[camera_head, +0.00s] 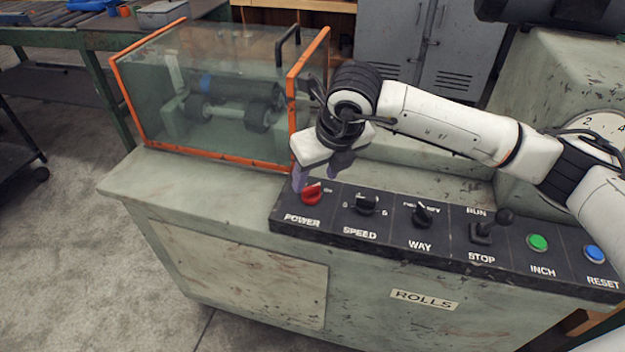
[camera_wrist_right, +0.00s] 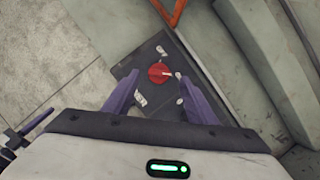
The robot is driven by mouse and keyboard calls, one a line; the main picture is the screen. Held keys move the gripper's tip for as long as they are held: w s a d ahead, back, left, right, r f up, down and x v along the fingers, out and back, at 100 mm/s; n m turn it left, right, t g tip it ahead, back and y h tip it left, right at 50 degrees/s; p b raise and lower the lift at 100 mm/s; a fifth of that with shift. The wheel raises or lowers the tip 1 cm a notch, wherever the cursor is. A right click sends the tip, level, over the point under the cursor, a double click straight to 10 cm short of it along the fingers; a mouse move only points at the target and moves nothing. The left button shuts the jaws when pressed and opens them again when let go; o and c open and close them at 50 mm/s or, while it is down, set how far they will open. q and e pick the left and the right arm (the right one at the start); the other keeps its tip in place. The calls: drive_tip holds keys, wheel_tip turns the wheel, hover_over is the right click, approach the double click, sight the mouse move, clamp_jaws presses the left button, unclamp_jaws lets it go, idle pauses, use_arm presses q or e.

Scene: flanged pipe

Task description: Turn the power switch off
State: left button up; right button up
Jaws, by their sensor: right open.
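The power switch is a red rotary knob (camera_head: 312,194) at the left end of the black control panel (camera_head: 377,238), above the label POWER. In the right wrist view the knob (camera_wrist_right: 160,74) lies beyond the fingertips, roughly between the two spread fingers (camera_wrist_right: 158,88), and nothing is held.
Along the panel to the right are the SPEED knob (camera_head: 367,204), WAY knob (camera_head: 423,215), RUN/STOP lever (camera_head: 490,228), green INCH button (camera_head: 537,242) and blue RESET button (camera_head: 594,254). An orange-framed clear guard (camera_head: 220,95) stands just behind and left of the gripper.

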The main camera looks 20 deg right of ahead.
sight(311, 187)
drive_tip(key=shift+x, duration=1.9)
drive_tip(key=c, duration=1.1)
